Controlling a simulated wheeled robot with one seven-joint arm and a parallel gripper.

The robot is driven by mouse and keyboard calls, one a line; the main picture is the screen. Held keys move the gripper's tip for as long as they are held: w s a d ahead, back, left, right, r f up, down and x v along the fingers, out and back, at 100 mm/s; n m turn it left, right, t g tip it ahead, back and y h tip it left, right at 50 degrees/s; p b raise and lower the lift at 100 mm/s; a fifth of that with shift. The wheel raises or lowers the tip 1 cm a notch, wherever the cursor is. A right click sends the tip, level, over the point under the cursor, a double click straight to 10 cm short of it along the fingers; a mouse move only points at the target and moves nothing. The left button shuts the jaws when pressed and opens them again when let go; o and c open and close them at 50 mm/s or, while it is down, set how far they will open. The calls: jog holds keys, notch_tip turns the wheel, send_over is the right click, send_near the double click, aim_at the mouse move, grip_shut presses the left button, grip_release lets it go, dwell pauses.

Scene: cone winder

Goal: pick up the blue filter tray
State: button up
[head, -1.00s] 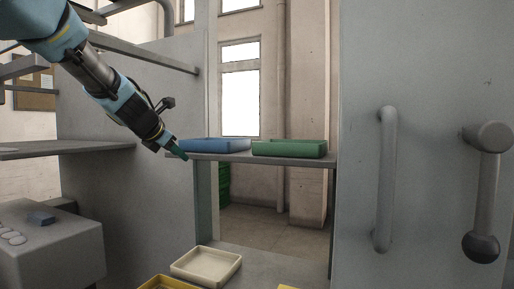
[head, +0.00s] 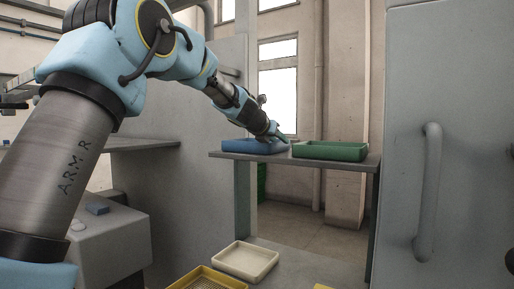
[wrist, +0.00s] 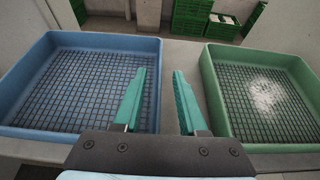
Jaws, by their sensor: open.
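The blue filter tray (head: 240,147) sits on the grey shelf, at its left end in the head view. In the wrist view the blue tray (wrist: 103,42) is on the left, with a dark mesh floor and nothing lying in it. My gripper (wrist: 163,75) is open and empty. Its left green finger overlaps the blue tray's right side in the picture, and its right finger is over the gap between the trays. In the head view my gripper (head: 275,134) is at the blue tray's right end; contact cannot be told.
A green tray (head: 330,151) stands right of the blue one on the shelf (head: 300,160), with a pale powdery patch on its mesh. A cream tray (head: 245,261) and a yellow tray (head: 208,279) lie below. Grey panels flank the shelf. Green crates (wrist: 193,17) stand beyond.

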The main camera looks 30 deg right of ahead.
jog(key=shift+x, duration=1.25)
jog(key=shift+c, duration=0.3)
grip_shut()
jog(key=shift+r, duration=0.1)
